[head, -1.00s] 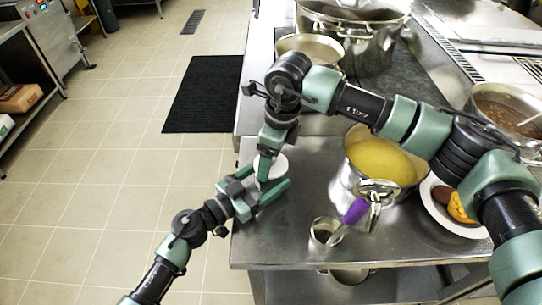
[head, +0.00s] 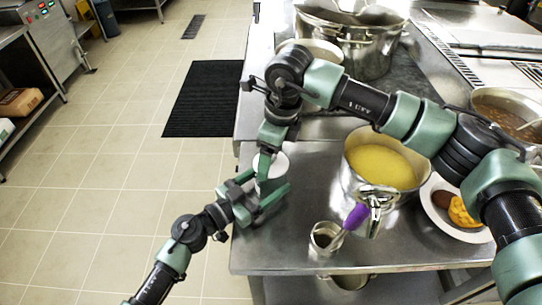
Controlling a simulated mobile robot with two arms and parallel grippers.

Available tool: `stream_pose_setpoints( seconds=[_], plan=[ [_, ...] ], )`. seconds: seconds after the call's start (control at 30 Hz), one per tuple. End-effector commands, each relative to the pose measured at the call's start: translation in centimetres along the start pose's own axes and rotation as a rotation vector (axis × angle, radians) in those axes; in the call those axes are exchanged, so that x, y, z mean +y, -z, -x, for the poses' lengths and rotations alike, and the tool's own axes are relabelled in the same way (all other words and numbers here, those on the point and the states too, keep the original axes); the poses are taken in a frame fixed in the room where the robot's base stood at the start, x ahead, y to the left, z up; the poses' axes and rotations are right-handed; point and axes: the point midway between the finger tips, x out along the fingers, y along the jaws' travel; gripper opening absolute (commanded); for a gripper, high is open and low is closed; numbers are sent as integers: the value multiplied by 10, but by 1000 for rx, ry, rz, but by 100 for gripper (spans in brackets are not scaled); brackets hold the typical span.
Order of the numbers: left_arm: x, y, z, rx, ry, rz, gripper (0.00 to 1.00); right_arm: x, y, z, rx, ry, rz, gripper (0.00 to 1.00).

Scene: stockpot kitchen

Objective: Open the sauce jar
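A white round object (head: 280,166), which looks like the sauce jar, is at the left edge of the steel counter (head: 300,195). My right gripper (head: 266,164) comes down over its left side from above and hides part of it. My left gripper (head: 266,194) reaches in from the lower left, its fingers low beside the jar. The two grippers overlap in the picture. I cannot tell whether either one grips the jar, or whether a lid is on it.
A pot of yellow soup (head: 382,166) stands right of the jar. A plate of food (head: 440,222) is at the right. Large pots stand behind.

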Motion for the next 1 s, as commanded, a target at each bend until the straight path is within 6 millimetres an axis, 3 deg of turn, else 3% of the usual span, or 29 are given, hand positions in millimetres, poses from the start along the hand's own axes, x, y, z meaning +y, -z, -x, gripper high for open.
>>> stream_pose_setpoints(
  seconds=[0.27, 0.57, 0.77, 0.8, 0.87, 1.0],
  plan=[
    [0, 0, 0, 0, 0, -1, 0, 0, -1, 6, -2, 1, 0, 27],
    [0, 0, 0, 0, 0, -1, 0, 0, -6, 38, -2, 1, 1, 27],
    [0, 0, 0, 0, 0, -1, 0, 0, -6, 40, 0, 0, 0, 27],
    [0, 0, 0, 0, 0, -1, 78, 0, -6, 40, 0, 0, 0, 27],
    [0, 0, 0, 0, 0, -1, 95, 0, -6, 40, 0, 0, 0, 27],
    [0, 0, 0, 0, 0, 0, 98, 0, -6, 40, 0, 0, 0, 27]
  ],
)
